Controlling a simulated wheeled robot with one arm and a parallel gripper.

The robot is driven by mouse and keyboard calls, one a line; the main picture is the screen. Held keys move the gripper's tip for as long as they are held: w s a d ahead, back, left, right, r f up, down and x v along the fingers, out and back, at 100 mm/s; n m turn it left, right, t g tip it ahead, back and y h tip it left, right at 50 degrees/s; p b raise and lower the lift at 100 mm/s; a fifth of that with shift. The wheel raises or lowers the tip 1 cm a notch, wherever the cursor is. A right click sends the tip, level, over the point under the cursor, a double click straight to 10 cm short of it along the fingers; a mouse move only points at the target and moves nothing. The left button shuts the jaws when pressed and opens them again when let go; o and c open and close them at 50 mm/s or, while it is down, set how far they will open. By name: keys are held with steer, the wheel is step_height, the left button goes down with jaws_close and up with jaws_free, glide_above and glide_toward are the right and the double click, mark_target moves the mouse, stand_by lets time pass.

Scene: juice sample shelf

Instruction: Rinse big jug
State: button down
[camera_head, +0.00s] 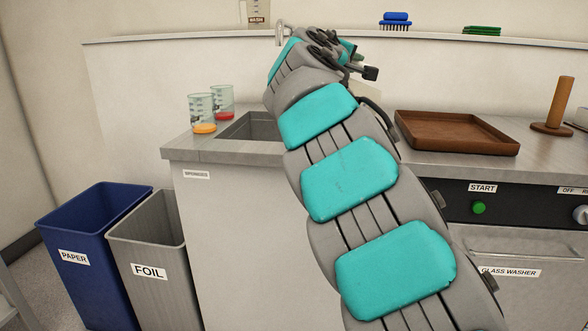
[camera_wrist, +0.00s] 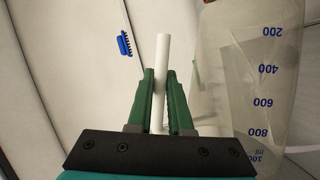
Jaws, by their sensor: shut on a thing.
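In the wrist view, my gripper (camera_wrist: 160,74) has its two green fingers closed around a white bar, which looks like the handle of the big jug. The clear jug (camera_wrist: 236,50) fills the right side of that view, with marks from 200 to 1000 ml printed upside down there. Judged against the wall brush, the jug looks tipped on its side; its inside looks clear. The sink (camera_head: 245,129) lies below, partly hidden by my arm.
Beakers with orange liquid (camera_head: 202,112) and red liquid (camera_head: 223,101) stand left of the sink. A brown tray (camera_head: 457,132) and a wooden peg (camera_head: 555,104) are on the right counter.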

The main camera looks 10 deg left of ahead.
steer(key=shift+a+f+n+h+p, duration=0.2)
steer(key=shift+a+f+n, duration=0.15)
steer(key=shift+a, duration=0.45)
steer(key=shift+a+f+n+h+p, duration=0.1)
steer(key=shift+a+f+n+p, duration=0.2)
steer(key=shift+a, duration=0.5)
stand_by(1.5)
steer(key=shift+a+n+t+p, duration=0.3)
steer(key=shift+a+n+t, duration=0.15)
steer(key=shift+a, duration=0.1)
stand_by(1.0)
